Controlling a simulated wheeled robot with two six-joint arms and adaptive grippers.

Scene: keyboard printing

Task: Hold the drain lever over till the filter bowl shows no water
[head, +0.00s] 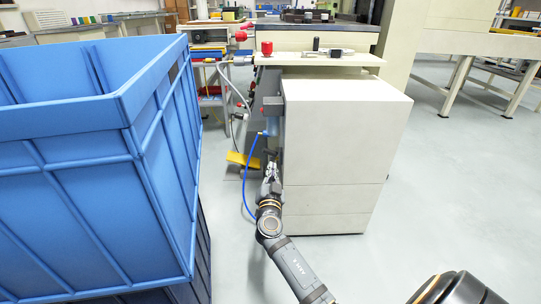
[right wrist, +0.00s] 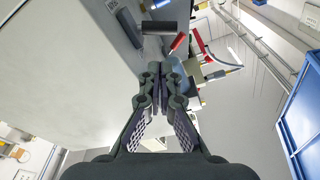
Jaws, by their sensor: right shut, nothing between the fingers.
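My right gripper (head: 271,170) is shut and empty beside the left side of the cream machine cabinet (head: 345,125), low down near a blue hose (head: 246,185). In the right wrist view its closed fingertips (right wrist: 163,70) point at a cluster of fittings on the machine's side. A pale bluish rounded part (right wrist: 183,66), perhaps the filter bowl, shows just behind the fingertips and is partly hidden by them. I cannot make out its water level. A small red part (right wrist: 178,42) sits above the fingertips; I cannot tell whether it is the drain lever. My left gripper is not in view.
A large blue crate (head: 80,165) stands close on the left, with a narrow gap to the machine. A yellow pedal-like part (head: 243,160) is near the floor behind the hose. The floor (head: 450,200) on the right is clear.

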